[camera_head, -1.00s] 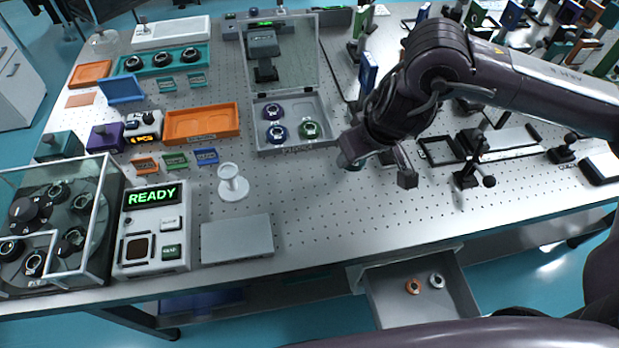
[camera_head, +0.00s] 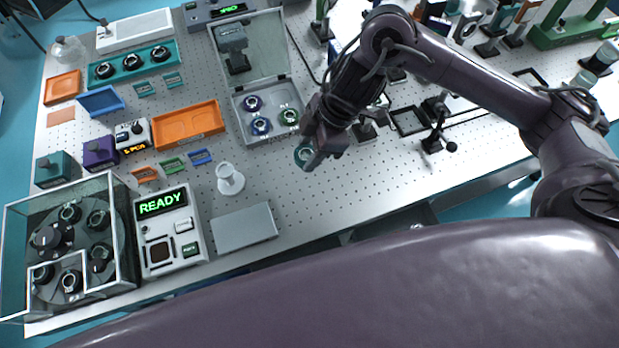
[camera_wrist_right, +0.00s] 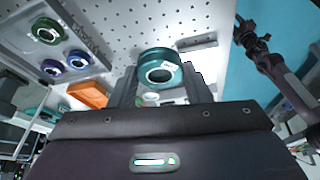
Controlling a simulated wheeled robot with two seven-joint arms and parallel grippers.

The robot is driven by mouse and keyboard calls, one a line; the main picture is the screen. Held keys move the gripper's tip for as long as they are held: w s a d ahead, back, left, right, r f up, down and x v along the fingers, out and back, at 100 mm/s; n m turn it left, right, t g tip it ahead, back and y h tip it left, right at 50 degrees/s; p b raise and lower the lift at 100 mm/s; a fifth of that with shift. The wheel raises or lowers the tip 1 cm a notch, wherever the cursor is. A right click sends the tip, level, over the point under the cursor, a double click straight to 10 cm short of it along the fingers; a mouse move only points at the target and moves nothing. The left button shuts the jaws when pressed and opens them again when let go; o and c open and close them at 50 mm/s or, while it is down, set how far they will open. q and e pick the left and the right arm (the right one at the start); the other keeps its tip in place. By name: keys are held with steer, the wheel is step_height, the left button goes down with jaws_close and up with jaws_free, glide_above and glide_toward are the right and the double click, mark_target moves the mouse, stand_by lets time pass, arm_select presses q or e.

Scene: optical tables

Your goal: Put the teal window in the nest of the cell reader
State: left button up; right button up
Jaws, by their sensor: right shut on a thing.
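The teal window (camera_wrist_right: 160,68), a round ringed part with a small white label, sits between the fingers of my right gripper (camera_wrist_right: 163,88) in the right wrist view. In the head view the right gripper (camera_head: 314,157) is shut on the teal window (camera_head: 303,155), held over the table just right of the open grey case. The device with the green READY display, which I take for the cell reader (camera_head: 180,220), stands at front left. A dark square recess (camera_head: 160,252) in its top looks like the nest, and it appears empty. My left gripper is not in view.
The open grey case (camera_head: 246,133) holds several round parts, its lid upright. A white pedestal (camera_head: 229,180) and a flat grey block (camera_head: 244,227) stand between gripper and reader. A glass enclosure (camera_head: 70,245) stands left of the reader. Bare perforated tabletop (camera_head: 290,195) lies below the gripper.

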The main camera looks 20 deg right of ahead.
steer(key=b, duration=0.2)
glide_above(304, 186)
steer(key=d, duration=0.1)
steer(key=f, duration=0.8)
steer(key=shift+s+d, duration=0.15)
steer(key=shift+s, duration=0.1)
steer(key=shift+f, duration=2.25)
steer(key=shift+f, duration=0.2)
steer(key=o, duration=1)
steer(key=shift+r, duration=0.1)
